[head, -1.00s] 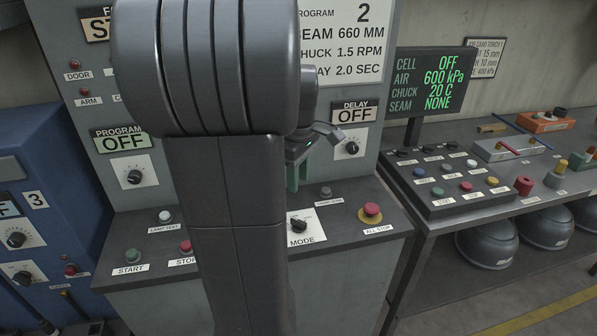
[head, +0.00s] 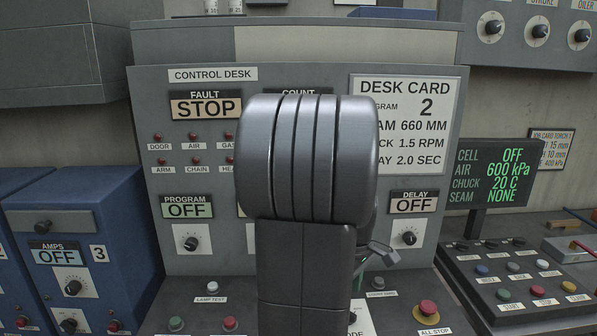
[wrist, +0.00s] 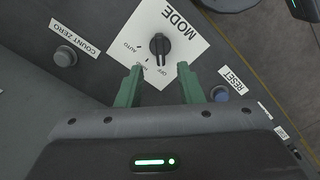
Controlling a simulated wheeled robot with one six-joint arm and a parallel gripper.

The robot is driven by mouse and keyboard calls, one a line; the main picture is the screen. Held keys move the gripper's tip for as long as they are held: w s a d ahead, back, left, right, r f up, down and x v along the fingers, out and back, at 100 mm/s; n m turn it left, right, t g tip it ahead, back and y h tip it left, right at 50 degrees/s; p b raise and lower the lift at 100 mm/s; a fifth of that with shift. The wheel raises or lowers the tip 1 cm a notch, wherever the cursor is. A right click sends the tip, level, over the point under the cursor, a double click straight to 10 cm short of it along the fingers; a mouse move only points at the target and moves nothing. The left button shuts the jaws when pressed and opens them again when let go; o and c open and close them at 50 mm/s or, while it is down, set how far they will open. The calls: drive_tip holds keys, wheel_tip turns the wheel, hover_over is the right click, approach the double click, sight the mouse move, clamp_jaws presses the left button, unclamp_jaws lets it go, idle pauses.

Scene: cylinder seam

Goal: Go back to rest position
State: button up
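My gripper (wrist: 159,82) is open in the wrist view, with its two green fingers apart and nothing between them. Beyond the fingertips is the black MODE knob (wrist: 159,44) on its white plate; the gripper is not gripping it. The control desk (head: 215,73) is behind the arm, with FAULT reading STOP, PROGRAM OFF and DELAY OFF.
In the wrist view, COUNT ZERO button (wrist: 65,56) is left and the RESET button (wrist: 219,93) right. In the head view, the red ALL STOP button (head: 427,309) is at lower right. A blue cabinet (head: 120,215) stands left; a bench with a button panel (head: 520,275) right.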

wheel_tip(320, 180, down, 6)
drive_tip(key=shift+f, duration=0.25)
drive_tip(key=shift+r, duration=0.15)
